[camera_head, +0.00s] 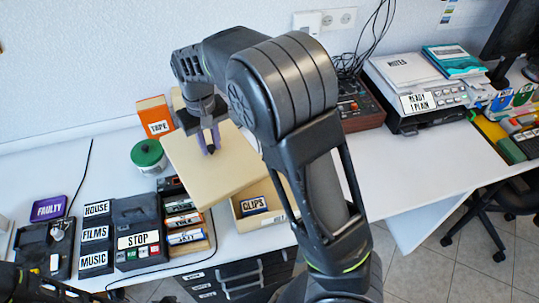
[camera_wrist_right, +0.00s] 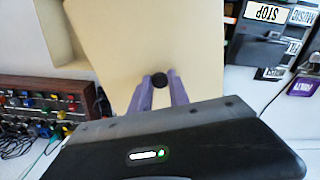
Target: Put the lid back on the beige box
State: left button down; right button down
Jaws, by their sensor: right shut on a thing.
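The beige lid (camera_head: 196,172) is a flat square panel with a small dark knob (camera_wrist_right: 159,80) at its middle. My right gripper (camera_head: 209,146) is shut on this knob from above; its purple fingers (camera_wrist_right: 158,88) stand on either side of it in the right wrist view. The lid hangs to the left of the beige box (camera_head: 274,221) and hides its left part in the head view. The box is open and stands near the table's front edge; a CLIPS label (camera_head: 254,206) shows at it. It also shows in the right wrist view (camera_wrist_right: 62,42). My left gripper is out of view.
A green round tin (camera_head: 148,154) and an orange TAPE box (camera_head: 155,118) stand behind and left of the lid. Labelled dark boxes, such as STOP (camera_head: 139,240), stand at the left. A red-brown knob panel (camera_head: 359,108) is at the back. The white table right of the box is clear.

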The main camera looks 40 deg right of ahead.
aim_at(244, 155)
jog(key=s+d+f+m, duration=0.1)
jog(key=s+d+m, duration=0.1)
jog(key=m, duration=0.1)
jog(key=s+d+f+m+b, duration=0.1)
jog(key=d+m, duration=0.1)
jog(key=m, duration=0.2)
jog(key=s+d+f+m, duration=0.1)
jog(key=s+d+m, duration=0.1)
jog(key=m, duration=0.1)
jog(key=shift+s+d+f+m, duration=0.2)
jog(key=shift+s+d+m, duration=0.1)
jog(key=shift+d+m, duration=0.1)
jog(key=s+d+m+b, duration=0.1)
jog(key=s+d+m, duration=0.3)
jog(key=m, duration=0.6)
jog(key=shift+s+d+m, duration=0.3)
jog(key=shift+s+d, duration=0.05)
jog(key=shift+d, duration=0.4)
notch_tip(244, 155, down, 6)
jog(key=b, duration=0.5)
jog(key=shift+f, duration=0.15)
jog(key=shift+f+b, duration=0.1)
jog(key=shift+b, duration=0.25)
dwell(0.4)
